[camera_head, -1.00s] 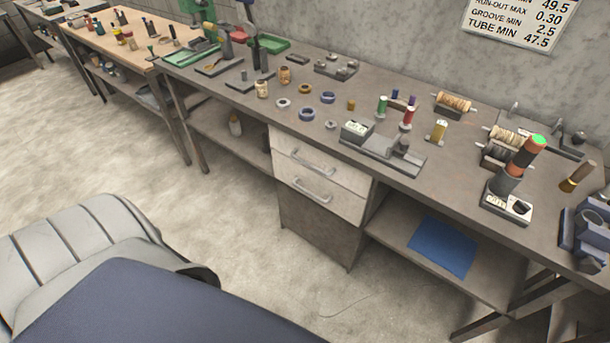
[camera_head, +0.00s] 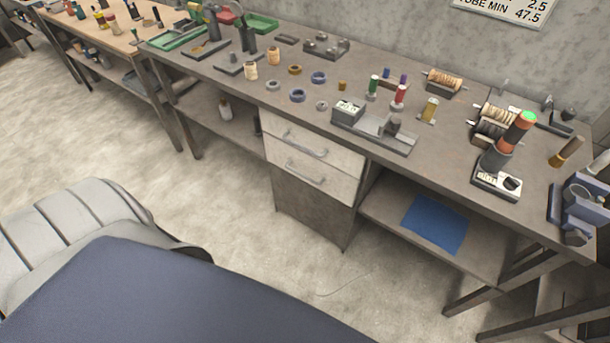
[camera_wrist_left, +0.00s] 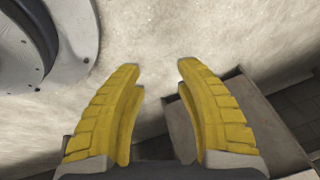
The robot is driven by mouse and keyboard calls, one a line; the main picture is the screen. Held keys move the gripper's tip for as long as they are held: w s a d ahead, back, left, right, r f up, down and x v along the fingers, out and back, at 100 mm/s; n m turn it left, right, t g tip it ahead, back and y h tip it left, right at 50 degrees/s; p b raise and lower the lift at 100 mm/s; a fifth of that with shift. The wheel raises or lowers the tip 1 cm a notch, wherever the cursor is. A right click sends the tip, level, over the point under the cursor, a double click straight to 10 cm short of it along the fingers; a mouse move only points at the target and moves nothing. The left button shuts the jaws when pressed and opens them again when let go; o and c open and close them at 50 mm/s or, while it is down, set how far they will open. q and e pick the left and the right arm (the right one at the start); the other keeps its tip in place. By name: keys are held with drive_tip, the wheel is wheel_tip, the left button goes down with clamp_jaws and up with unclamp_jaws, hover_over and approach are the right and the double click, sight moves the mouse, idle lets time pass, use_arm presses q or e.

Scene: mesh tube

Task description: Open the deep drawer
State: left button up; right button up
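A drawer unit hangs under the workbench in the head view. Its upper pale drawer (camera_head: 308,138) and lower pale drawer (camera_head: 315,175) both look shut, and each has a bar handle. The upper handle (camera_head: 305,147) and the lower handle (camera_head: 306,174) are clear of any gripper. A plain dark panel (camera_head: 310,215) is below them. I cannot tell for sure which is the deep drawer. My left gripper (camera_wrist_left: 158,70) shows only in the left wrist view, with its yellow fingers apart and nothing between them. My right gripper is not in view.
The workbench (camera_head: 225,80) carries spools, rings and small fixtures. A blue sheet (camera_head: 435,223) lies on the low shelf right of the drawers. A grey padded seat (camera_head: 85,220) is at lower left. The floor before the drawers is clear.

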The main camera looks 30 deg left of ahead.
sight(305, 176)
use_arm(q)
drive_tip(key=w+a+r+m+t, duration=0.1)
drive_tip(key=w+a+r+t, duration=0.2)
drive_tip(key=w, duration=0.4)
drive_tip(key=w+a+r+m+t, duration=0.1)
drive_tip(key=w+a+r+m, duration=0.15)
drive_tip(key=w+r, duration=0.4)
drive_tip(key=w+r+m+t+h, duration=0.1)
drive_tip(key=w+r+m+t, duration=0.35)
drive_tip(key=w+r, duration=0.6)
drive_tip(key=w+r+m+t+h, duration=0.1)
drive_tip(key=w+r+m+t, duration=0.2)
drive_tip(key=w+r+m, duration=0.7)
drive_tip(key=w+n, duration=0.1)
drive_tip(key=w, duration=0.4)
drive_tip(key=w+n, duration=0.1)
drive_tip(key=w, duration=0.4)
drive_tip(key=w+n, duration=0.1)
drive_tip(key=w, duration=0.4)
drive_tip(key=shift+f+n+y, duration=0.15)
drive_tip(key=shift+n+y, duration=0.15)
drive_tip(key=shift+n, duration=0.1)
clamp_jaws()
